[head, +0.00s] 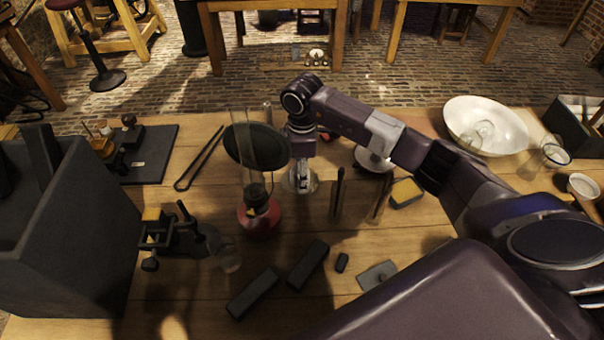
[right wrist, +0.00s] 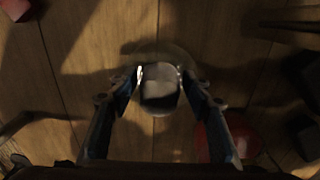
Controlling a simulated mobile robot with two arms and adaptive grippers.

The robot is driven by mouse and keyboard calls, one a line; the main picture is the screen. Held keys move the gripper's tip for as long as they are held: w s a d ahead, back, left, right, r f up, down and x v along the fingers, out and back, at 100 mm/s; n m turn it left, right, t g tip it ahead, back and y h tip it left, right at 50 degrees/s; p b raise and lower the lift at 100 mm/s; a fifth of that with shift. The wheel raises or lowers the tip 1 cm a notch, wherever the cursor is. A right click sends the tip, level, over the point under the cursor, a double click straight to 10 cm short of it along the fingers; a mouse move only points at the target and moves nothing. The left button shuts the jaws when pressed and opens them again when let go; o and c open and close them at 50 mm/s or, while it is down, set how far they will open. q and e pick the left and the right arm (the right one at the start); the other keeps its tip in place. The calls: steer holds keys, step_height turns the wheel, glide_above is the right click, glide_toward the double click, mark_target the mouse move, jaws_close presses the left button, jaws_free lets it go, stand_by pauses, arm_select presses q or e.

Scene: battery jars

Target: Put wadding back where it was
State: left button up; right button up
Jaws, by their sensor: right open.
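My right arm reaches in from the right in the head view. Its gripper (head: 301,172) points down over a small clear round dish (head: 313,184) on the wooden table. In the right wrist view, my right gripper (right wrist: 158,78) is open, with one finger on each side of a pale, whitish round piece (right wrist: 159,92), perhaps the wadding. A faint clear rim (right wrist: 178,53) shows around it. Shadow hides whether the fingers touch the piece. My left gripper is not in view.
A red-based lamp (head: 259,221) with a tall glass chimney stands close left of the right gripper. A white bowl (head: 487,126), a yellow sponge (head: 405,191) and thin upright rods (head: 338,187) are to the right. Dark blocks (head: 308,264) lie in front.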

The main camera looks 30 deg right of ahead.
steer(key=shift+r, duration=0.25)
step_height(320, 180, up, 11)
steer(key=shift+r+b, duration=0.1)
steer(key=shift+b, duration=0.85)
steer(key=shift+r, duration=0.35)
steer(key=shift+r, duration=0.1)
